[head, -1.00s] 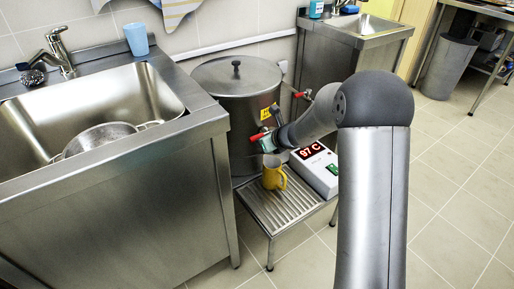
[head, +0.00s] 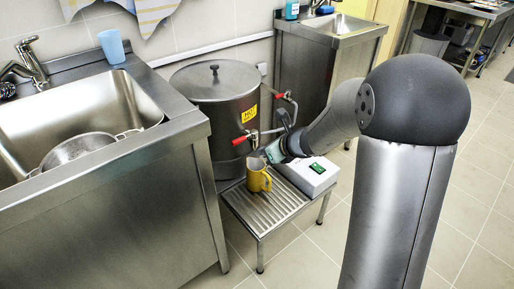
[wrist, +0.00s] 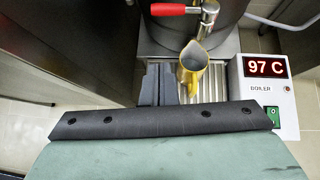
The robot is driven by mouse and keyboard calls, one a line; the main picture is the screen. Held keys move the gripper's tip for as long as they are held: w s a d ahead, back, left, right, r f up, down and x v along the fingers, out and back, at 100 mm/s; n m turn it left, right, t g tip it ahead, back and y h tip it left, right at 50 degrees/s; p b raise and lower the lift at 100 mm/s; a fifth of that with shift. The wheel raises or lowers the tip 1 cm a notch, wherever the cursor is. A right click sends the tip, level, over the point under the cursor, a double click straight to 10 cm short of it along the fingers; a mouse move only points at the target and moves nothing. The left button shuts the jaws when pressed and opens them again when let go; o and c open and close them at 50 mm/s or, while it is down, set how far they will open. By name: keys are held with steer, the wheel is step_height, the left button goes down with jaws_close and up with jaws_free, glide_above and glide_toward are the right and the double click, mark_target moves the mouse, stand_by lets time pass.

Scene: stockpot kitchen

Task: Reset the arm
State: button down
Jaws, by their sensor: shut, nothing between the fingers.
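My gripper (head: 261,153) is shut and empty, above the small slatted stand and just right of the boiler's front tap. In the wrist view its dark fingers (wrist: 160,85) lie together, left of the yellow jug. The yellow jug (head: 258,177) stands upright on the stand (head: 262,214), below the tap; it also shows in the wrist view (wrist: 194,62). The gripper appears apart from the jug and from the tap's red handle (head: 241,140). The handle also shows in the wrist view (wrist: 168,10). Whether the jug holds liquid is unclear.
The steel boiler (head: 208,112) stands behind the stand. The white control box (head: 312,178) sits right of the jug; its display (wrist: 266,67) reads 97 C. A sink counter with a pot (head: 80,148) is at left. Open tiled floor lies at front right.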

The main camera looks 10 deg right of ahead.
steer(key=s+a+r+n+g+p, duration=0.2)
steer(key=s+r+n+p, duration=0.5)
steer(key=r, duration=0.2)
steer(key=s+a+r+n+g+p, duration=0.2)
steer(key=s+r+n+p, duration=0.4)
steer(key=s+r+p, duration=0.15)
steer(key=s+d+r+n+g+h+p, duration=0.1)
steer(key=s+d+r+n+h+p, duration=0.2)
steer(key=s+d+r+n+p, duration=0.1)
steer(key=s+d+r+n+g+h+p, duration=0.2)
steer(key=s+r+n+p, duration=0.5)
steer(key=s+n, duration=0.4)
steer(key=shift+s+d+r+n+g+h, duration=0.3)
steer(key=shift+s+d+r+h, duration=0.3)
steer(key=shift+s+d, duration=0.65)
